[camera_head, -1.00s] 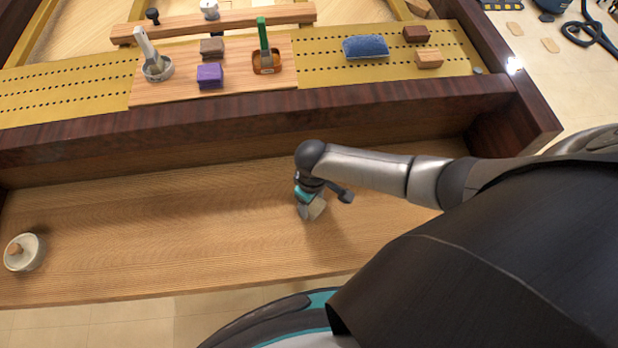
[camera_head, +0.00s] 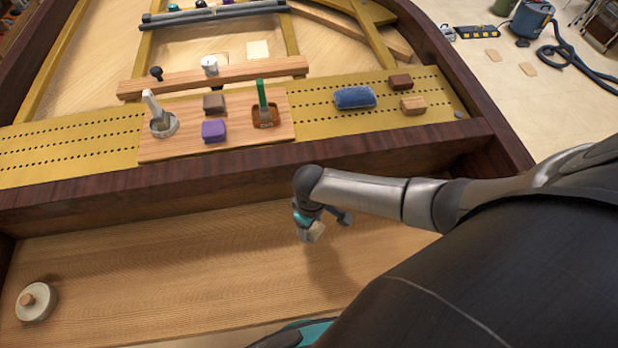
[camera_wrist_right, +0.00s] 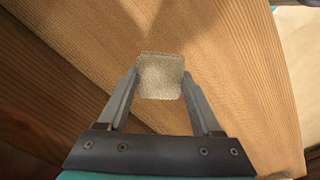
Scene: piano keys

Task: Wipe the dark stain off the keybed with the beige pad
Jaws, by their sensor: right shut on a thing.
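The beige pad (camera_head: 317,230) is held in my right gripper (camera_head: 311,233) above the right half of the wooden keybed (camera_head: 160,265). In the right wrist view the beige pad (camera_wrist_right: 161,76) sits between the two fingertips of my right gripper (camera_wrist_right: 161,84), which is shut on it. The pad appears apart from the keybed, with a shadow below it; the exact gap is hard to tell. No clear dark stain shows on the visible keybed; the area under the hand is in shadow and partly covered. My left gripper is not in view.
A round whitish disc with a wooden knob (camera_head: 36,300) lies at the keybed's left end. A dark wooden rail (camera_head: 230,172) runs behind the keybed. Beyond it, a wooden board (camera_head: 185,147) holds two dishes with brushes and two blocks.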

